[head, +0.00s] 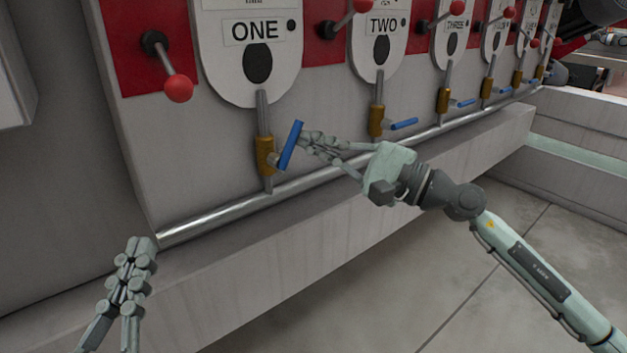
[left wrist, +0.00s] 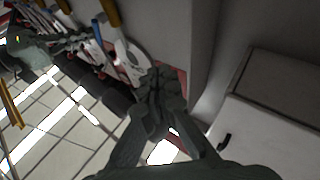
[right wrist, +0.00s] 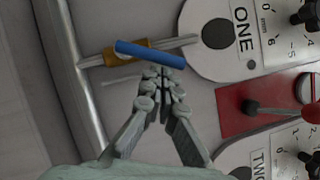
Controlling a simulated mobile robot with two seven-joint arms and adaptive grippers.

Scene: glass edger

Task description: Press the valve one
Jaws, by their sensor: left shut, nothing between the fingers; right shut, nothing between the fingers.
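Valve one is a brass body (head: 265,156) on a thin pipe below the plate marked ONE (head: 255,30). Its blue handle (head: 291,145) is tilted steeply in the head view; other valves' blue handles lie flatter. My right gripper (head: 306,143) is shut and empty, its fingertips right beside the blue handle. In the right wrist view the blue handle (right wrist: 150,54) lies just beyond the fingertips (right wrist: 160,72); I cannot tell whether they touch. My left gripper (head: 142,246) is shut and empty at the lower left, away from the valve. It also shows in the left wrist view (left wrist: 160,80).
Valve two, with its blue handle (head: 404,124), stands to the right, with several more beyond. A red-knobbed lever (head: 178,88) sticks out left of plate ONE. A metal pipe (head: 215,220) runs along the panel's foot above a grey ledge (head: 300,225). Open floor (head: 480,270) lies in front.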

